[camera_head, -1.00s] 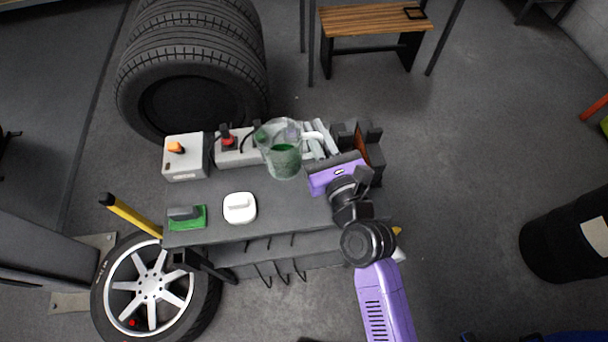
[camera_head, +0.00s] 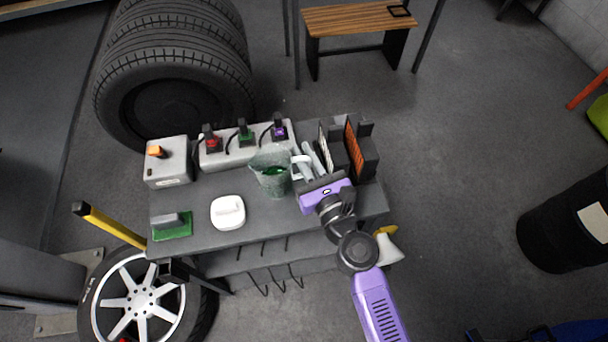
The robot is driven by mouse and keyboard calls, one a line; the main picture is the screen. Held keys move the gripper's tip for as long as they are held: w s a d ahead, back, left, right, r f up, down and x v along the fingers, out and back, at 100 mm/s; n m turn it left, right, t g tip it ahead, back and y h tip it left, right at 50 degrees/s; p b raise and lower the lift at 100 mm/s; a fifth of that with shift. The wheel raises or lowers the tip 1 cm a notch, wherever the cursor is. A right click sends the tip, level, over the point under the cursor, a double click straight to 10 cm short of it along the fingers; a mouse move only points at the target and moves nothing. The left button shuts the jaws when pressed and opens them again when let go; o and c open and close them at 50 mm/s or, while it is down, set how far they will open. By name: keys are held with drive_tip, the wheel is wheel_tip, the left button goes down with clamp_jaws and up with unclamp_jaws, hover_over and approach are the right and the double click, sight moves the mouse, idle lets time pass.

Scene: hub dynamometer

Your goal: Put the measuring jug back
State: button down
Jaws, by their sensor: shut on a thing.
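I cannot tell whether the jug's base touches the bench top.
A power strip (camera_head: 222,149) with several plugs and a grey box (camera_head: 168,161) with an orange switch line the back. An upright rack (camera_head: 352,150) stands close right of my gripper.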

drive_tip(key=shift+f+b, duration=2.65)
drive_tip(key=shift+f, duration=0.7)
drive_tip(key=shift+f, duration=0.1)
drive_tip(key=c, duration=1.5)
unclamp_jaws()
drive_tip(key=shift+r, duration=0.2)
drive_tip(key=v, duration=0.3)
drive_tip(key=b+v, duration=0.1)
drive_tip(key=v, duration=0.7)
drive_tip(key=shift+a+f+b, duration=0.1)
drive_tip(key=shift+f+b, duration=0.15)
drive_tip(key=shift+b, duration=0.05)
drive_tip(key=shift+s+d+r, duration=0.1)
drive_tip(key=shift+s+d, duration=0.15)
drive_tip(key=shift+s, duration=0.2)
